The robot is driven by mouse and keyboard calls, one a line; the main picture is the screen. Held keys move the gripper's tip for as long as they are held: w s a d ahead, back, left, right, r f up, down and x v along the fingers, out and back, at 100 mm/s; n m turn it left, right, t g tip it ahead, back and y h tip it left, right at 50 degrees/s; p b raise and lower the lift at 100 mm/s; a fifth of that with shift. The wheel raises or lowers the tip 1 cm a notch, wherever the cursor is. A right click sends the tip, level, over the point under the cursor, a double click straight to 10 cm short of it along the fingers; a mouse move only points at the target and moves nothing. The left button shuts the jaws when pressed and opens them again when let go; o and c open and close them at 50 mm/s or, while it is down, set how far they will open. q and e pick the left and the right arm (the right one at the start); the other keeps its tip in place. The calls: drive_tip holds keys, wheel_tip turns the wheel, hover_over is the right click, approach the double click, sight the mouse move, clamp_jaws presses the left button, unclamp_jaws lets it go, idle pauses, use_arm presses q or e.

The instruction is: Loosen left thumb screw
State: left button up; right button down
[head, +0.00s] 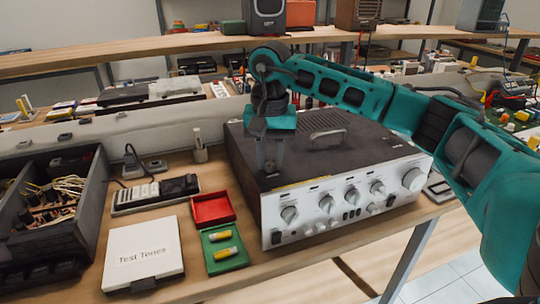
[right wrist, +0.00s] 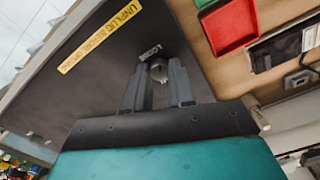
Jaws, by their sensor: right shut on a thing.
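The hifi amplifier (head: 300,160) sits on the wooden bench, with a dark top and a silver front of knobs. My right gripper (head: 269,168) reaches down onto the left part of its top. In the right wrist view, my right gripper (right wrist: 158,78) is shut on a small grey thumb screw (right wrist: 158,69), with a finger on either side of it. The fingers hide the screw in the head view. My left gripper is not in view.
A yellow warning strip (right wrist: 100,37) lies on the amplifier's top. A red tray (head: 212,208), a green tray (head: 224,248) with yellow items and a white "Test Tones" box (head: 143,252) lie to the left. A dark crate (head: 50,195) of cables stands further left.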

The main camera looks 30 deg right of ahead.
sight(270, 164)
drive_tip(key=n, duration=0.6)
drive_tip(key=shift+n, duration=0.4)
idle(0.3)
drive_tip(key=c, duration=0.9)
unclamp_jaws()
drive_tip(key=shift+c, duration=0.2)
wheel_tip(270, 164, up, 13)
drive_tip(key=p, duration=0.1)
